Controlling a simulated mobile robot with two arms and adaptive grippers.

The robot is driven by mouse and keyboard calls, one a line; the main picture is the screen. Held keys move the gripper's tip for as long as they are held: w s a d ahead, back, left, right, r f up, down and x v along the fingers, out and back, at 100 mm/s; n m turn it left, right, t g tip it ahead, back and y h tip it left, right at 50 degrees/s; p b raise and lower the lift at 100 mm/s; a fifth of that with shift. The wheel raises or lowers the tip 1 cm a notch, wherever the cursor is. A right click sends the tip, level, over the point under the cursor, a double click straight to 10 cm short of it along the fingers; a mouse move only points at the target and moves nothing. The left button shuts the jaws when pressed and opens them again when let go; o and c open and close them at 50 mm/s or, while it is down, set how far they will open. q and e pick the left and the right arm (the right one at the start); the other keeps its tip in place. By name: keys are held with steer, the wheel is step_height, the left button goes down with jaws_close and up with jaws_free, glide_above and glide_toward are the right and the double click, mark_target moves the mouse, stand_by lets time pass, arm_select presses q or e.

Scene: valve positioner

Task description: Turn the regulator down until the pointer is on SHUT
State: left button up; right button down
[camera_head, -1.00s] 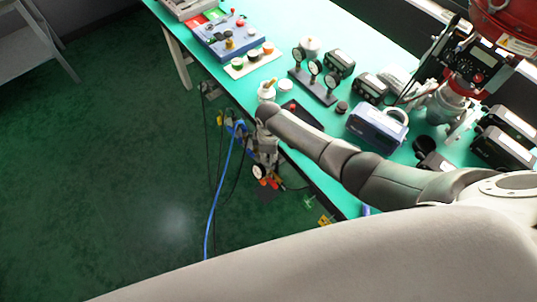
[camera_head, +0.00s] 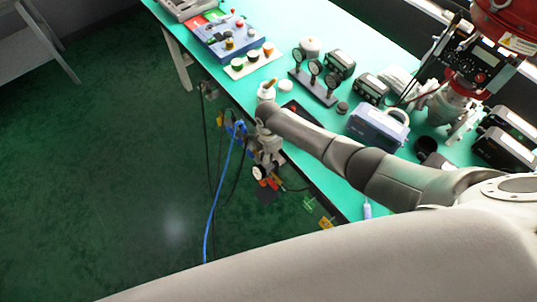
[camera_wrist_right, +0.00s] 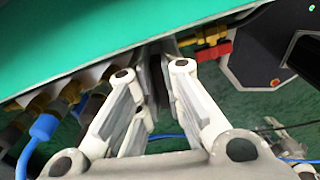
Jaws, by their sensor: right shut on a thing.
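My right gripper (camera_head: 266,170) is low beside the front edge of the green bench, with its arm reaching in from the right. In the right wrist view its two linkage fingers (camera_wrist_right: 157,62) close together at the bench edge, on a narrow grey part that I take to be the regulator. The fingers and the edge hide most of that part. Its pointer and the SHUT mark cannot be read in either view. Red and yellow fittings (camera_wrist_right: 207,45) sit just right of the fingertips. My left gripper is not in view.
The green bench (camera_head: 215,82) carries gauges on a stand (camera_head: 314,80), a blue-grey case (camera_head: 378,127) and a red valve actuator (camera_head: 503,25). A blue hose (camera_head: 221,190) hangs to the floor beside my gripper. Brass and blue fittings (camera_wrist_right: 45,127) line the left. Open floor lies left.

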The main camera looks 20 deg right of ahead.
stand_by(0.3)
steer(key=c, duration=1.6)
jaws_free()
steer(key=shift+o, duration=0.2)
step_height(320, 180, up, 12)
